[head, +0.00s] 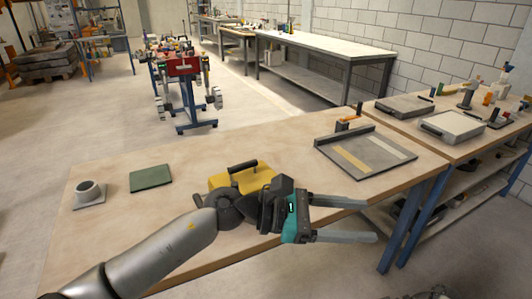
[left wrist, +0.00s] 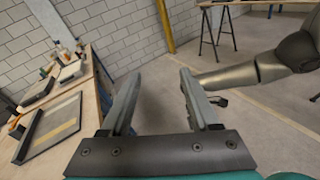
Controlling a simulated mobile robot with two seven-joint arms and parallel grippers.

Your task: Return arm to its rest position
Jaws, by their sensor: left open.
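My left arm reaches in from the lower left in the head view. Its gripper (head: 345,218) is open and empty, held over the front edge of the wooden table (head: 245,250), with its two fingers pointing right. The left gripper (left wrist: 155,95) also shows open in the left wrist view, with bare floor and wall between the fingers. A yellow block with a black handle (head: 240,176) stands on the table behind the left wrist, partly hidden by it. The grey tilting sandbed tray (head: 345,160) lies at the table's right, apart from the gripper. My right gripper is not clearly seen.
A green mat (head: 150,177) and a small grey cup on a plate (head: 89,192) lie at the table's left. A second bench (head: 450,155) with trays and tools adjoins at right. A blue-legged cart (head: 185,90) stands behind.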

